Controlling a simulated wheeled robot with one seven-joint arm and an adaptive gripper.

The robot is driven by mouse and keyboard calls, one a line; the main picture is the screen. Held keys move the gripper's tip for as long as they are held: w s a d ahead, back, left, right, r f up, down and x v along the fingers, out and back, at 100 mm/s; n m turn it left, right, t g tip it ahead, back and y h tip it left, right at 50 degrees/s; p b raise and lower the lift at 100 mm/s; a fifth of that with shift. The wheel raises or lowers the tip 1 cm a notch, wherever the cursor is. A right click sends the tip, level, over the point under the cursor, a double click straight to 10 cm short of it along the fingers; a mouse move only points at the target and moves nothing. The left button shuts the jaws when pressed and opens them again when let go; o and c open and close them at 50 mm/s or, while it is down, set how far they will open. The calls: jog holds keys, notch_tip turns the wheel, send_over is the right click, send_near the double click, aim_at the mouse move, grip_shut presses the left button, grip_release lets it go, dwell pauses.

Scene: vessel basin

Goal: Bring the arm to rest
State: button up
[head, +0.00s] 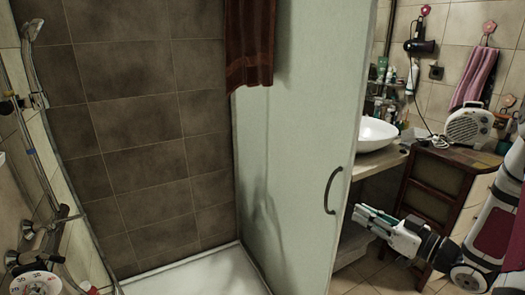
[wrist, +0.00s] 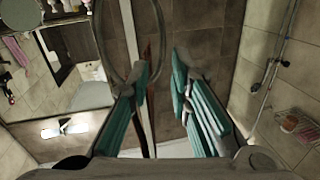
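My gripper (head: 368,219), with teal finger pads, is at the lower right of the head view. It points left, near the shower door's handle (head: 331,190), with a gap between them in the picture. In the wrist view my gripper (wrist: 160,95) has its two fingers wide apart, with nothing held between them. A curved grey bar shows behind the left finger there; I cannot tell whether it touches.
A pale shower door (head: 300,120) stands left of my gripper, with a brown towel (head: 250,45) over it. A white basin (head: 376,134) sits on a counter behind. A wooden cabinet (head: 436,180) carries a white heater (head: 469,128). A soap rack (wrist: 297,125) shows in the wrist view.

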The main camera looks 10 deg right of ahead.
jog(key=w+r+m+g+h, duration=0.1)
jog(key=w+r+g+h, duration=0.3)
jog(key=r+h, duration=0.55)
notch_tip(320, 180, up, 3)
jog(key=s+a+m+h, duration=0.2)
jog(key=s, duration=0.1)
jog(key=s+a+r+m+g+y, duration=0.1)
jog(key=s+a+g, duration=0.2)
jog(key=s+a, duration=0.4)
jog(key=s+a+r+g+y, duration=0.1)
jog(key=s+a, duration=0.7)
jog(key=s, duration=0.8)
jog(key=shift+m+g+y, duration=0.4)
jog(key=shift+g+y, duration=0.05)
jog(key=shift+g, duration=0.65)
